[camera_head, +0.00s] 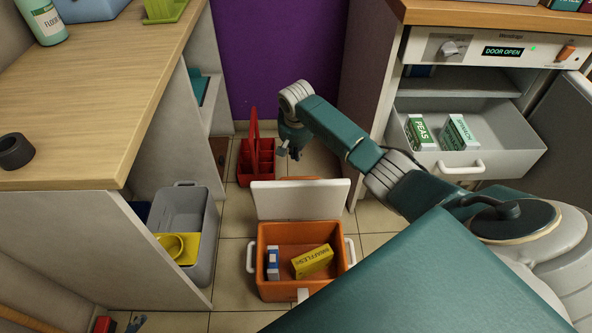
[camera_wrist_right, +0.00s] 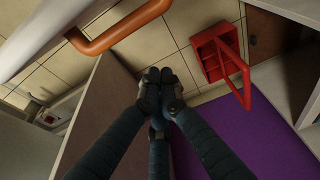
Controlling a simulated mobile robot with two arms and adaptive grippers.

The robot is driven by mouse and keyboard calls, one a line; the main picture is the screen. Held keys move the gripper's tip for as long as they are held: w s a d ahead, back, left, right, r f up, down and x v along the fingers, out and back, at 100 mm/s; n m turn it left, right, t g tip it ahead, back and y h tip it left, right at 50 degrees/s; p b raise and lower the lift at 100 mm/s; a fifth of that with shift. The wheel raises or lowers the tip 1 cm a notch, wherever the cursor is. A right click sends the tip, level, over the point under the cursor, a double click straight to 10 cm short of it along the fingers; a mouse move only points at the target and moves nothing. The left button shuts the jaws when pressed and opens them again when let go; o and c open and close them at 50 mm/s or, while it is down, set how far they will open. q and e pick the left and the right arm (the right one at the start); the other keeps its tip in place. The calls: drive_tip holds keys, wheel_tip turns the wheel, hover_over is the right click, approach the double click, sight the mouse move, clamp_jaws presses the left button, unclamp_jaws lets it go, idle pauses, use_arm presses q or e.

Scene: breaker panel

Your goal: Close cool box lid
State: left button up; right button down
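The orange cool box (camera_head: 285,288) stands open on the tiled floor, with a white-and-blue carton (camera_head: 273,264) and a yellow carton (camera_head: 312,261) inside. Its white lid (camera_head: 300,200) stands raised at the back of the box. In the right wrist view the lid (camera_wrist_right: 40,30) fills the top left corner, with an orange handle (camera_wrist_right: 122,28) on its outer side. My right gripper (camera_head: 288,153) is behind and above the lid, apart from it. In the right wrist view its fingers (camera_wrist_right: 160,76) are together with nothing seen between them. My left gripper is not in view.
A red caddy (camera_head: 262,160) stands on the floor behind the lid, near the purple wall (camera_head: 275,55). A grey crate (camera_head: 203,240) with yellow things stands left of the box. At right, a drawer (camera_head: 500,150) is pulled out and the door (camera_head: 568,130) is open.

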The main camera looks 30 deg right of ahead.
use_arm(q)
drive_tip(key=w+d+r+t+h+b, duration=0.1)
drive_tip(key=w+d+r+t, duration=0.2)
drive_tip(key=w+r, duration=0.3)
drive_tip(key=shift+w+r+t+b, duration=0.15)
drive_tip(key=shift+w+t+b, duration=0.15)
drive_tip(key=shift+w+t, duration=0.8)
use_arm(e)
drive_tip(key=shift+s+a+f, duration=0.45)
drive_tip(key=shift+s+f, duration=0.25)
drive_tip(key=shift+f, duration=0.15)
drive_tip(key=shift+s+a+f, duration=0.4)
drive_tip(key=shift+s+f, duration=0.25)
drive_tip(key=shift+f, duration=0.15)
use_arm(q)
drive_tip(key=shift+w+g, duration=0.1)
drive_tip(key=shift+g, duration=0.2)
